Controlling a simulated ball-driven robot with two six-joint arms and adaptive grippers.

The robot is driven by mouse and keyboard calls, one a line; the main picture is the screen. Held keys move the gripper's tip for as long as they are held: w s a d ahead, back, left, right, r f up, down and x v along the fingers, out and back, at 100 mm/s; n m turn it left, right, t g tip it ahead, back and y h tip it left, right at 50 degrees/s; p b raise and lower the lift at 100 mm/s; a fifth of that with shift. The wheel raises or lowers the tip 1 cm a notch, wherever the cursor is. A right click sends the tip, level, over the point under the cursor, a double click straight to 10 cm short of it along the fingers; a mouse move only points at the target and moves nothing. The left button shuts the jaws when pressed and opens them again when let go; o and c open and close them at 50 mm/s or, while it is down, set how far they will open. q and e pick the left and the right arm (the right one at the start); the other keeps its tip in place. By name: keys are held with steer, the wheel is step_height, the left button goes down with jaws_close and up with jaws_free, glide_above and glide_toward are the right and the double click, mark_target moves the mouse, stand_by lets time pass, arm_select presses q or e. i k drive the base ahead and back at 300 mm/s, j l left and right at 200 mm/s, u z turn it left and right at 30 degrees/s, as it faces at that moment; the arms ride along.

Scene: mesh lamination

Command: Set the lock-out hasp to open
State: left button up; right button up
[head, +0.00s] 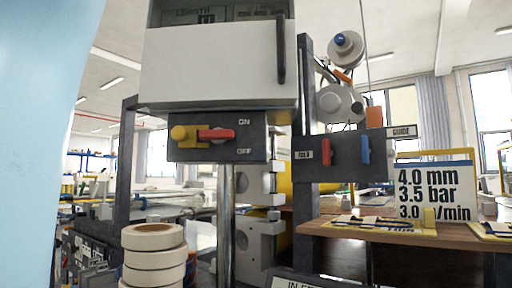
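A dark switch panel (246,150) marked ON and OFF hangs below a grey-white cabinet in the head view. On it a red handle (217,134) lies level, pointing right, between the two marks. A yellow piece (184,134) with a round knob, which looks like the lock-out hasp, sits at the handle's left end. It seems to touch the handle; whether it is open or closed is too small to tell. Neither gripper is in view.
The cabinet (215,68) has a dark vertical bar handle (281,50). To the right, a second panel (340,152) carries red and blue levers. A wooden shelf (400,232) holds a sign. White rolls (153,255) stack below. A pale blue surface (40,120) blocks the left side.

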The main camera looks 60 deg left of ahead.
mark_target(187, 135)
steer(key=u, duration=2.1)
steer(key=l+z, duration=0.15)
steer(key=l, duration=0.4)
steer(key=i, duration=0.05)
